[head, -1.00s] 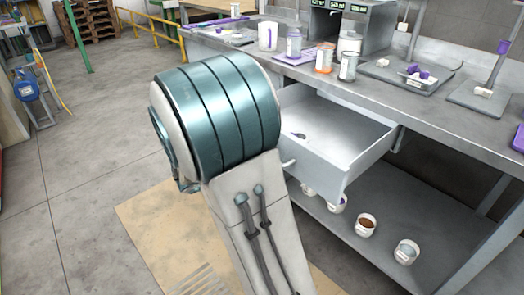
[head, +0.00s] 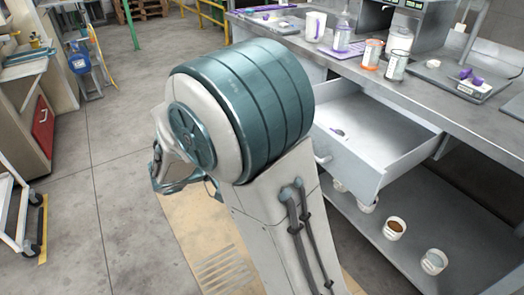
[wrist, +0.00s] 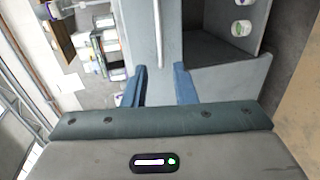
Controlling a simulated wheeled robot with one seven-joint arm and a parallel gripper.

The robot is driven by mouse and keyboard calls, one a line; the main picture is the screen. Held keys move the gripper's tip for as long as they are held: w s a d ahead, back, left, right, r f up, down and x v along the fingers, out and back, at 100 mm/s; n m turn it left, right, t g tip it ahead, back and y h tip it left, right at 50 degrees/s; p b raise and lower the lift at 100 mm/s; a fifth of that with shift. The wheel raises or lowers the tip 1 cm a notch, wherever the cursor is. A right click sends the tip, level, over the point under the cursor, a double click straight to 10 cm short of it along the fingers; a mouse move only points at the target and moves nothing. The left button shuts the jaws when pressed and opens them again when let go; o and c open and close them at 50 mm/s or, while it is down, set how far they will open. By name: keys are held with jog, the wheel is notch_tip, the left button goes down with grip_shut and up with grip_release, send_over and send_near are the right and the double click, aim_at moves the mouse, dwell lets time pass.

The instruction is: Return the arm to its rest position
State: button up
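My arm's large teal-banded joint fills the middle of the head view. My gripper shows in the wrist view (wrist: 159,88) as two blue fingers set apart, with nothing between them. A pale panel with a vertical handle lies beyond the fingertips. In the head view, teal and grey parts at the left of my arm may belong to the gripper, but its fingers cannot be made out.
Cups and bottles stand on the bench. Several small tubs sit on the lower shelf. A red-fronted cabinet (head: 43,122) stands at left; floor between is clear.

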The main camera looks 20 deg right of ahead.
dwell(0.3)
jog(key=s+r+m+g+y+p, duration=0.2)
jog(key=s+r+g+y+p, duration=0.1)
jog(key=s+r+y+p, duration=0.95)
jog(key=s+a+r+t+y+p, duration=0.1)
jog(key=a+r+t+y+p, duration=0.2)
jog(key=a+r+p, duration=0.2)
jog(key=r+p, duration=0.1)
jog(key=p, duration=0.2)
jog(key=shift+r, duration=0.2)
jog(key=shift+s, duration=0.1)
